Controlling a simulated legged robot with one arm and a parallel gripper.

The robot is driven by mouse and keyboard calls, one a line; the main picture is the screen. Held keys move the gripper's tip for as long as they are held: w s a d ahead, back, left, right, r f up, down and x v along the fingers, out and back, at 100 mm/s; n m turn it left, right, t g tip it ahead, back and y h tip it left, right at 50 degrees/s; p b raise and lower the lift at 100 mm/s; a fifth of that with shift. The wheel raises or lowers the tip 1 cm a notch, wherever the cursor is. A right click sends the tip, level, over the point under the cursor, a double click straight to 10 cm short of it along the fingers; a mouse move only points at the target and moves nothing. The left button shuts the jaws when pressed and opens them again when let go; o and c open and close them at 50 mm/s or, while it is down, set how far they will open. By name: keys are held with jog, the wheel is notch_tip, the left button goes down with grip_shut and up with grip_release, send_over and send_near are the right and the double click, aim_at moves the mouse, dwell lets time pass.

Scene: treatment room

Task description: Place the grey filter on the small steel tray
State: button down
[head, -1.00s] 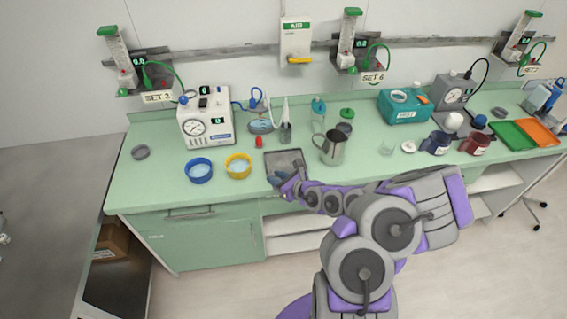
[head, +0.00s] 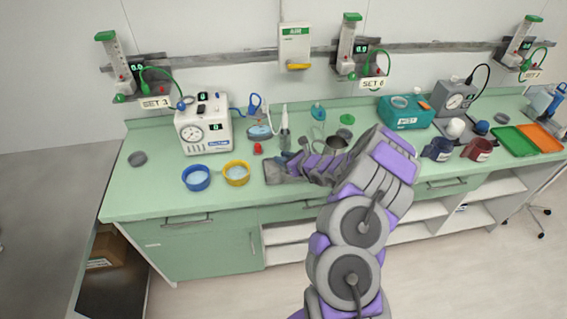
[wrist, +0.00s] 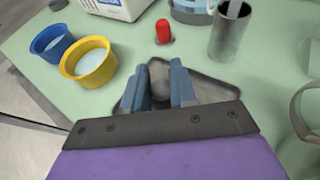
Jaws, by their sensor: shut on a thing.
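My gripper (head: 286,157) is low over the small steel tray (head: 271,174), which the arm partly covers in the head view. In the wrist view, the two blue-grey fingers of my gripper (wrist: 160,92) are closed around a rounded grey thing, which I take as the grey filter (wrist: 160,90). The steel tray (wrist: 210,89) shows behind and beside the fingers. I cannot tell whether the filter touches the tray.
A blue ring dish (head: 196,178) and a yellow one (head: 236,173) stand left of the tray. A red cap (head: 258,148) and a steel cup (wrist: 231,32) are behind it.

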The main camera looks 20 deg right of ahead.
jog(key=shift+w+d+f, duration=0.2)
jog(key=shift+w+d, duration=0.3)
jog(key=shift+w, duration=0.1)
jog(key=f, duration=0.3)
jog(key=shift+a+f+b, duration=0.2)
jog(key=shift+a+b, duration=0.05)
jog(key=shift+b, duration=0.15)
jog(key=shift+r, duration=0.1)
jog(key=c, duration=0.9)
grip_release()
jog(key=shift+d, duration=0.1)
